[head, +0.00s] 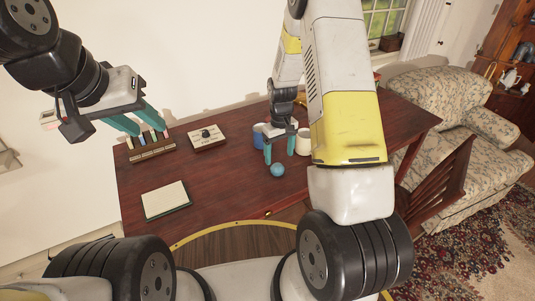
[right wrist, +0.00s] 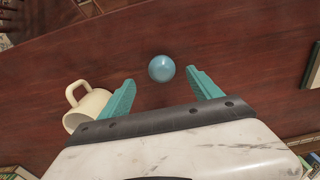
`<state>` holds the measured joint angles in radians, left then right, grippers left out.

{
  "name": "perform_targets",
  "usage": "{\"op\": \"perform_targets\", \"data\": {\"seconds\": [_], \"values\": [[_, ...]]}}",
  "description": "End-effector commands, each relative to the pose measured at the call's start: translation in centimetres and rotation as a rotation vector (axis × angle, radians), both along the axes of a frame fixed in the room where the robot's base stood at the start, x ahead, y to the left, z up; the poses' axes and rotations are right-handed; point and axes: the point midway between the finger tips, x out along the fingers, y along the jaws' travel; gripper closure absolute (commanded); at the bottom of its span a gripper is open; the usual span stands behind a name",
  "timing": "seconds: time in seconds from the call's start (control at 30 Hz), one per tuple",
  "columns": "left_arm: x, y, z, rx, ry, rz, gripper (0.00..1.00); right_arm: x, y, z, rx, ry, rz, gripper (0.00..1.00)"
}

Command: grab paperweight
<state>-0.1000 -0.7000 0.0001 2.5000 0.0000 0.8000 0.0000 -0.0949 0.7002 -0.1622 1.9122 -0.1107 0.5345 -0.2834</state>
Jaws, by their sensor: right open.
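The paperweight appears to be a small blue ball (head: 278,170) on the dark red wooden desk (head: 225,185), near its front edge. In the right wrist view the ball (right wrist: 161,68) shows between and slightly beyond the two teal fingertips, touching neither. My right gripper (head: 279,155) is open and empty, pointing down just behind the ball in the head view; its fingers also show in the right wrist view (right wrist: 161,82). My left gripper (head: 143,126) is open and empty, raised over the desk's left end.
A cream mug (right wrist: 86,106) lies close beside one right finger. A blue mug (head: 258,136) stands behind the right gripper. A wooden chair (head: 438,185) and a sofa (head: 440,95) stand right.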

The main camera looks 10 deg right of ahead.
Motion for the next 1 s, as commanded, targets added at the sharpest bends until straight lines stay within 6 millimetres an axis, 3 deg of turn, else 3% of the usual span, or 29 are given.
{"op": "perform_targets", "data": {"seconds": [0.4, 0.73, 0.77, 1.0], "values": [[0.0, 0.0, 0.0, 0.000, 0.000, 0.000, 0.64, 0.3, 0.4, -5.6, 0.000, 0.001, 0.000, 0.27], [0.0, 0.0, 0.0, 0.000, 0.000, 0.000, 0.64, 0.3, 0.4, -6.4, 0.001, -0.002, -0.001, 0.27], [0.0, 0.0, 0.0, 0.000, 0.000, 0.000, 0.64, 0.3, 0.4, -6.4, 0.001, -0.002, -0.001, 0.29], [0.0, 0.0, 0.0, 0.000, 0.000, 0.000, 0.64, 0.3, 0.4, -6.4, 0.001, -0.002, -0.001, 0.76]]}}
